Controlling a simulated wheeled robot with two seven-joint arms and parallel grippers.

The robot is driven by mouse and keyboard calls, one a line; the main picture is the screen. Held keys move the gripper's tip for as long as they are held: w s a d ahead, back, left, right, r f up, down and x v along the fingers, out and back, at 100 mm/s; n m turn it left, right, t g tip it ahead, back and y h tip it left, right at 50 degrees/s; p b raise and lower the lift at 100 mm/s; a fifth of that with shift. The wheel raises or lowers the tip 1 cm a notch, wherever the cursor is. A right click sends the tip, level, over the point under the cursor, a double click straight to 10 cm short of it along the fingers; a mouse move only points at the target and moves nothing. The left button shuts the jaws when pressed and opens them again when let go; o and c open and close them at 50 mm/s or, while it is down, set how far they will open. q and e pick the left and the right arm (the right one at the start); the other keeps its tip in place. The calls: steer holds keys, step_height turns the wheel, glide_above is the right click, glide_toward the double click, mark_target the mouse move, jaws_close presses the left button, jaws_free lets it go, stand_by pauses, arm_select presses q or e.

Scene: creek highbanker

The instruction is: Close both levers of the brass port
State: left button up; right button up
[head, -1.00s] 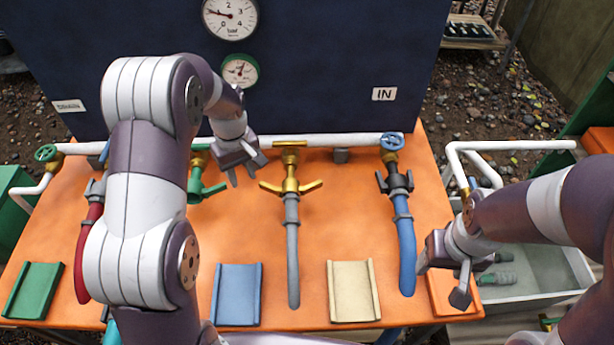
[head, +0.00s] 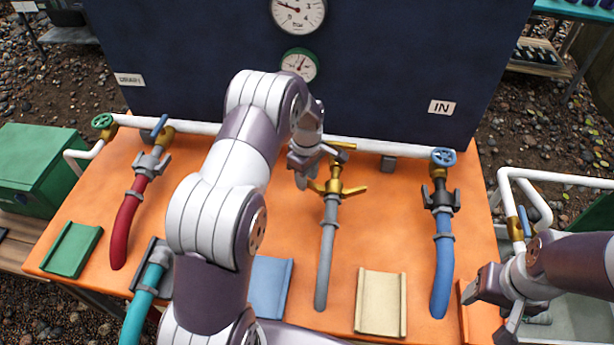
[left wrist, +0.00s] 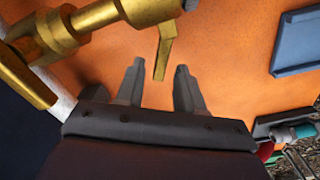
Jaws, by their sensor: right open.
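The brass port (head: 334,182) sits on the orange table with a grey hose (head: 327,250) running down from it. Its right lever (head: 355,193) sticks out to the side. Its left lever is partly hidden behind my left gripper (head: 318,168) in the head view. In the left wrist view the brass port (left wrist: 150,8) is at the top, and one brass lever (left wrist: 164,55) points down toward the gap between the fingers of my left gripper (left wrist: 158,80). These fingers are apart, one on each side of the lever tip. My right gripper (head: 492,308) is open and empty near the table's right edge.
A red hose (head: 125,230) and a blue hose (head: 441,265) hang from grey-levered ports on either side. Green (head: 72,250), blue (head: 270,288) and cream (head: 381,303) trays lie along the front. A dark panel (head: 400,70) with gauges stands behind a white pipe.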

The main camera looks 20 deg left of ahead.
arm_select(q)
steer(key=shift+f, duration=0.3)
jaws_close()
steer(key=shift+w+m, duration=0.1)
steer(key=shift+m, duration=0.2)
steer(key=shift+w+d+m+p, duration=0.25)
steer(key=shift+w+d+m, duration=0.2)
steer(key=shift+m, duration=1.1)
steer(key=shift+w+d+m+p, duration=0.25)
steer(key=shift+w+m, duration=0.2)
steer(key=shift+m, duration=1.05)
steer(key=shift+w+d+m+p, duration=0.2)
steer(key=shift+w+d+m, duration=0.25)
steer(key=shift+m, duration=1.1)
